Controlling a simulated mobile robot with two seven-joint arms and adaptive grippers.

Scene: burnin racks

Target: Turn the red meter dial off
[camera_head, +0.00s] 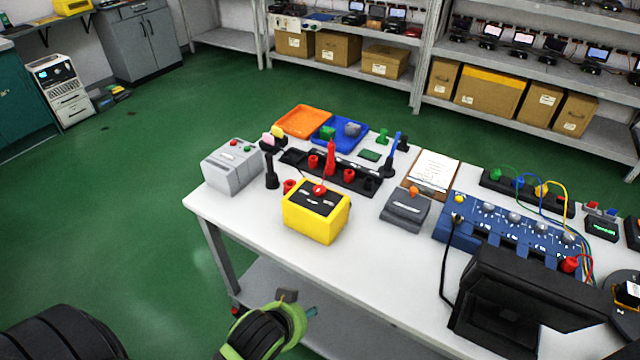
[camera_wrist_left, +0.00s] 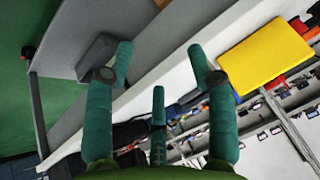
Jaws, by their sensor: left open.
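The yellow meter (camera_head: 312,222) stands on the near left part of the white workbench, with a dark sloped face on top. Its red dial (camera_head: 319,189) sits on that face; its exact setting is too small to read. My left gripper (camera_head: 298,303) is below and in front of the meter, short of the bench's front edge, touching nothing. In the left wrist view the left gripper (camera_wrist_left: 160,68) is open and empty, its green fingers spread. The yellow meter (camera_wrist_left: 264,56) shows there at upper right, beyond the right finger; its dial is hidden. My right gripper is not in view.
On the white bench (camera_head: 365,258), a grey box (camera_head: 232,167) stands left of the meter and a black rack with red parts (camera_head: 350,178) behind it. A grey unit (camera_head: 405,212) and a blue panel (camera_head: 460,222) stand to the right. The bench front before the meter is clear.

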